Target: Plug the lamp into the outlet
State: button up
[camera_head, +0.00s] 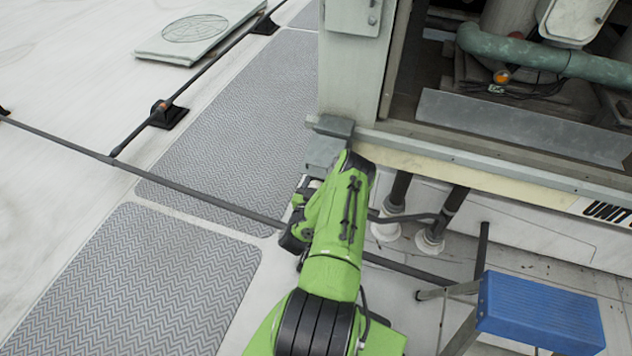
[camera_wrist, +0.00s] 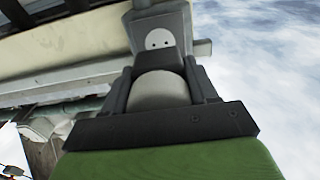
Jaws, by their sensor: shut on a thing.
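In the wrist view my gripper (camera_wrist: 160,95) is shut on a rounded light grey plug (camera_wrist: 160,90), which sits between the two dark fingers. The gap between plug and outlet is hard to judge. In the head view a grey box (camera_head: 324,148), apparently the outlet's housing, sits at the foot of the corner post. My green arm reaches up to it and hides most of my gripper. A small orange light (camera_head: 501,76) with dark cables, possibly the lamp, lies inside the open unit.
A blue-topped step stool (camera_head: 540,312) stands at the lower right. Dark pipes (camera_head: 398,190) rise from the roof beside my arm. A thin dark rail (camera_head: 200,192) runs across the roof. Grey textured walkway mats (camera_head: 150,285) lie flat at left.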

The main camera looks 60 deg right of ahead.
jog(key=shift+w+d+f+b, duration=0.1)
jog(key=shift+d+b, duration=0.6)
jog(key=shift+b, duration=0.1)
jog(key=shift+w+d+f+b, duration=0.1)
jog(key=shift+d+b, duration=0.6)
jog(key=shift+b, duration=0.1)
jog(key=d, duration=0.3)
jog(key=shift+w+r+b, duration=0.2)
jog(key=shift+w+b, duration=0.05)
jog(key=shift+b, duration=0.1)
jog(key=shift+p, duration=0.85)
jog(key=shift+d, duration=0.4)
dwell(0.6)
jog(key=o, duration=1.1)
jog(key=shift+w, duration=0.1)
jog(key=shift+c, duration=0.2)
